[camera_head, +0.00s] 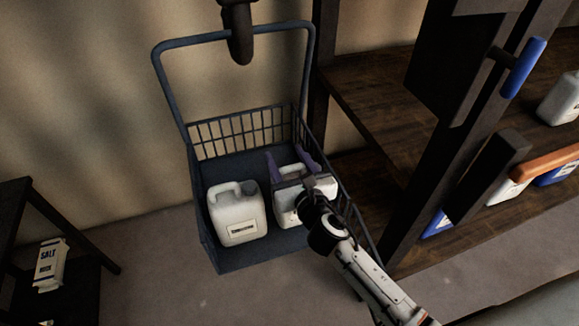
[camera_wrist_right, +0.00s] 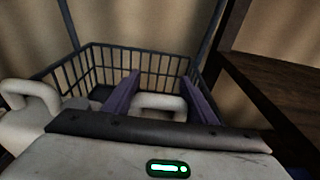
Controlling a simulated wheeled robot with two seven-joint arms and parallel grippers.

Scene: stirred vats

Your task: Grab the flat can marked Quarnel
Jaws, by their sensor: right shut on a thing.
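My right gripper (camera_head: 291,166) is shut on the handle of a white can (camera_head: 318,188) in the right half of a dark wire-sided basket (camera_head: 209,235). In the right wrist view the can's handle (camera_wrist_right: 160,102) sits between the purple fingers. My arm hides part of this can and I cannot read its label. A second white can (camera_head: 238,216) with a handle stands upright to its left in the basket. Its label is too small to read. I cannot tell which can, if either, is marked Quarnel. My left gripper is not in view.
A dark wooden shelf unit (camera_head: 376,83) stands close on the right, with white and blue containers (camera_head: 558,172) on its lower board. A salt package (camera_head: 50,264) sits on a dark stand at lower left. The basket's tall hoop handle (camera_head: 170,90) rises behind the cans.

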